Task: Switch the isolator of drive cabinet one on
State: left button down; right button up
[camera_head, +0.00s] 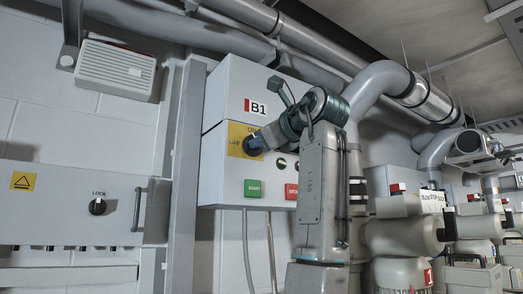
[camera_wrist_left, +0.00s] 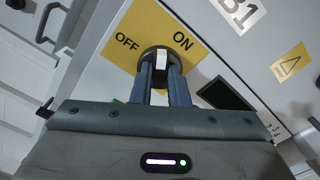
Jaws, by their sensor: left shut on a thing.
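The grey cabinet marked B1 (camera_head: 222,92) hangs on the wall in the middle of the head view. Its isolator is a dark round knob with a pale grip (camera_wrist_left: 161,61) on a yellow plate (camera_head: 235,133). OFF and ON are printed on the plate; OFF is at left and ON at upper right in the wrist view. My left gripper (camera_head: 252,145) is shut on the knob's grip; its two fingers also show in the left wrist view (camera_wrist_left: 161,84). The grip's exact angle is partly hidden by the fingers. My right gripper is not in view.
Below the isolator are a green START button (camera_head: 254,188) and a red STOP button (camera_head: 291,191). A lower cabinet with a LOCK knob (camera_head: 97,206) is at left. Blower machines (camera_head: 400,237) stand at right. Large pipes (camera_head: 375,88) run overhead.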

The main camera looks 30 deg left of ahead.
pick_arm(q)
jog(key=shift+w+m+b, duration=0.15)
jog(key=shift+m+b, duration=2.05)
jog(key=shift+m, duration=1.2)
jog(key=c, duration=1.4)
grip_release()
jog(key=shift+d, duration=0.1)
jog(key=b+v, duration=0.3)
jog(key=v, duration=0.7)
jog(key=shift+d+b, duration=0.25)
jog(key=shift+b, duration=0.05)
